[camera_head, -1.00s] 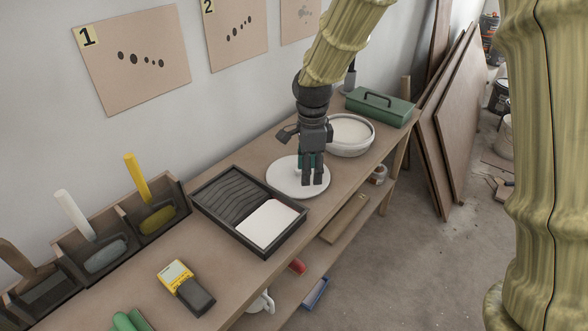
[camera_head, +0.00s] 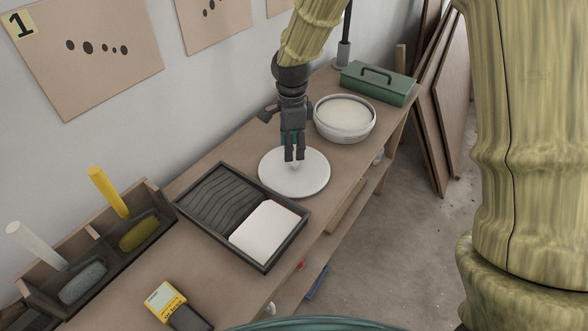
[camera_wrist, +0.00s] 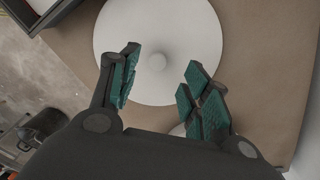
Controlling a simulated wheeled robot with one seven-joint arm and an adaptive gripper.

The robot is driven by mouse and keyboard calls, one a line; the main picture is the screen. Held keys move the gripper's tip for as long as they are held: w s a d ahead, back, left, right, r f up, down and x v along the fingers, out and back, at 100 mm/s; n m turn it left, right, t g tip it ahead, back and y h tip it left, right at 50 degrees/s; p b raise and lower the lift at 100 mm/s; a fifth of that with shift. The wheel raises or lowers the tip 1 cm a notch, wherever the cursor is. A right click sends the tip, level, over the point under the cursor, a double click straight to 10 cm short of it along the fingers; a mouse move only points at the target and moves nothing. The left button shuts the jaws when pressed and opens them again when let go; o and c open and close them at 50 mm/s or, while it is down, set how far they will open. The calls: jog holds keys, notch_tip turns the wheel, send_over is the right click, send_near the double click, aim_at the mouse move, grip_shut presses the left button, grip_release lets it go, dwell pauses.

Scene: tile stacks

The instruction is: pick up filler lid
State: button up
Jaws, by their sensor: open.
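The filler lid (camera_head: 309,181) is a flat white disc with a small round knob at its centre, lying on the workbench. In the wrist view the lid (camera_wrist: 200,35) fills the upper middle, and its knob (camera_wrist: 156,63) shows between and just beyond my open fingers. My gripper (camera_head: 294,157) is above the lid with its fingers pointing down, close to the knob. In the wrist view my gripper (camera_wrist: 157,85) has its green-padded fingers spread wide with nothing between them. Whether a finger touches the lid cannot be told.
A round white tub (camera_head: 345,122) stands behind the lid, with a green toolbox (camera_head: 378,84) farther back. A black paint tray (camera_head: 183,202) with a white pad lies in front left. A yellow-and-black device (camera_head: 166,299) lies nearer.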

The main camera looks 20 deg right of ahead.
aim_at(294, 162)
jog(key=shift+s+f, duration=0.2)
jog(key=shift+f, duration=0.3)
jog(key=shift+d+f, duration=0.2)
jog(key=shift+f, duration=2.15)
grip_shut()
